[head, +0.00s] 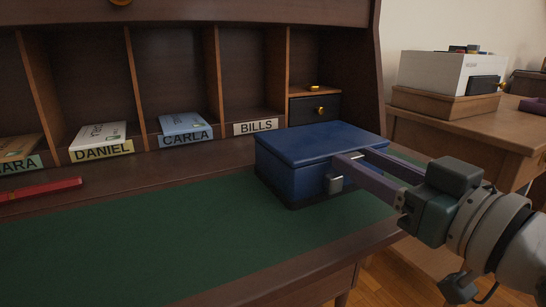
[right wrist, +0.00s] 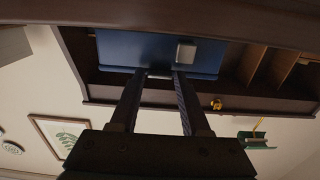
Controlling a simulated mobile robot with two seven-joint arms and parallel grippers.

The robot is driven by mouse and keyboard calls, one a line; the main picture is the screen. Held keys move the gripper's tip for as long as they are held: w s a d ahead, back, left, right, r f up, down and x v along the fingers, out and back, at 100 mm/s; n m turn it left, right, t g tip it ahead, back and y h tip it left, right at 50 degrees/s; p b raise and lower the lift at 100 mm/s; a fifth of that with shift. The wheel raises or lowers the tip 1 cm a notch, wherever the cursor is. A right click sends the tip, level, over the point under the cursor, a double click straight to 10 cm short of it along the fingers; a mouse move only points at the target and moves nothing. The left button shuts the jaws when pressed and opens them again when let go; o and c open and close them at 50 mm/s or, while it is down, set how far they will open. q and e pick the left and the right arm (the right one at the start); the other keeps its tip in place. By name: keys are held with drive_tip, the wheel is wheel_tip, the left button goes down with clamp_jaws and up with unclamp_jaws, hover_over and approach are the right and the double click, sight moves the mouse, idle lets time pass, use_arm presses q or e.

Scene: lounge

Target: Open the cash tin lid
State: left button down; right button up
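The blue cash tin (head: 315,146) stands on the green desk top with its lid down. A small silver latch (head: 336,185) is on its front face. In the right wrist view the tin (right wrist: 125,50) and its latch (right wrist: 186,52) lie just past my fingertips. My right gripper (head: 350,161) reaches in from the right, its tips at the tin's front near the lid edge, beside the latch. I cannot tell whether the tips touch the tin. My left gripper is out of view.
Behind the tin are wooden cubbies, a BILLS label (head: 256,127) and a small dark drawer (head: 314,109). A red object (head: 40,189) lies at left. The green mat (head: 150,235) is clear left of the tin.

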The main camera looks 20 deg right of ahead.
clamp_jaws()
idle(1.0)
